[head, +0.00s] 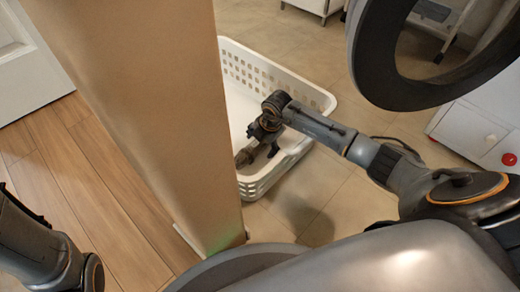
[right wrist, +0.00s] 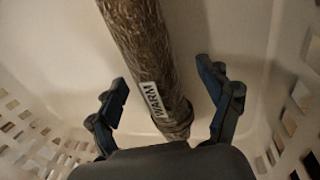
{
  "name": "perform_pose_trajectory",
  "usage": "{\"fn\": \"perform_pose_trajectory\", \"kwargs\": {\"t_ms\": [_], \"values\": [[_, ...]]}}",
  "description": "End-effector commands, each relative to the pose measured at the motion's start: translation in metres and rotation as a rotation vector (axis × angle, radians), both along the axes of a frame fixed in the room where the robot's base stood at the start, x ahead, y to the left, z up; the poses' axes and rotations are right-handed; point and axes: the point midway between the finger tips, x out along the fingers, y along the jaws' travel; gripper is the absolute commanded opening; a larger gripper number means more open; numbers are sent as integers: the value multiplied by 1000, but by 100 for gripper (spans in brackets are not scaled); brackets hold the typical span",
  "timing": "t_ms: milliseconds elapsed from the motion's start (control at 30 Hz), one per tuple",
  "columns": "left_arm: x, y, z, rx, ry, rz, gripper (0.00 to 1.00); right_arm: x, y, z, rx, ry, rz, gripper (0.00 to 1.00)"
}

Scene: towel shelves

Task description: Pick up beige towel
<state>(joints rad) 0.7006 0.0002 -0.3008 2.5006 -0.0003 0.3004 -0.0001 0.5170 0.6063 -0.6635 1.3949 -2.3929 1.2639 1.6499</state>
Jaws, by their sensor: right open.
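A rolled brown-beige towel (right wrist: 140,40) with a white label reading "WARM" lies in the white basket in the right wrist view. In the head view a small part of the towel (head: 244,156) shows beside my right gripper (head: 260,143). My right gripper is inside the basket's outline, pointing down. In the right wrist view its fingers (right wrist: 161,78) are open, one on each side of the towel, with gaps to both. The near end of the towel is close to the gripper's palm. My left arm shows at the lower left, but its gripper is out of view.
The white perforated basket (head: 296,88) stands on the tiled floor, its walls around my right gripper. A tall tan pillar or panel (head: 145,100) stands left of the basket. A white cabinet (head: 470,130) is at the right. Tiles right of the basket are clear.

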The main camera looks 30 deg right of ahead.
Motion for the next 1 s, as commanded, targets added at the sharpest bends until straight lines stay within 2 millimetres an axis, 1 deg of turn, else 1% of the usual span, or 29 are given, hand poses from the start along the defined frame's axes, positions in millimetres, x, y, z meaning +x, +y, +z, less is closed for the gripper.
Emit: {"fn": "perform_pose_trajectory", "kwargs": {"t_ms": [167,200,267,300,367,400,567,600,867,1000], "values": [[0,0,1,0,0,0,79,0,0,1,0,-1,0,79],[0,0,1,0,0,0,79,0,0,1,0,-1,0,75],[0,0,1,0,0,0,79,0,0,1,0,-1,0,63],[0,0,1,0,0,0,79,0,0,1,0,-1,0,55],[0,0,1,0,0,0,79,0,0,1,0,-1,0,43],[0,0,1,0,0,0,79,0,0,1,0,-1,0,34],[0,0,1,0,1,0,79,0,0,1,0,0,0,2],[0,0,1,0,1,0,79,0,0,1,0,0,0,0],[0,0,2,0,1,0,79,1,0,4,0,-4,0,0],[1,0,9,0,1,1,79,1,0,12,0,-4,0,0]]}}
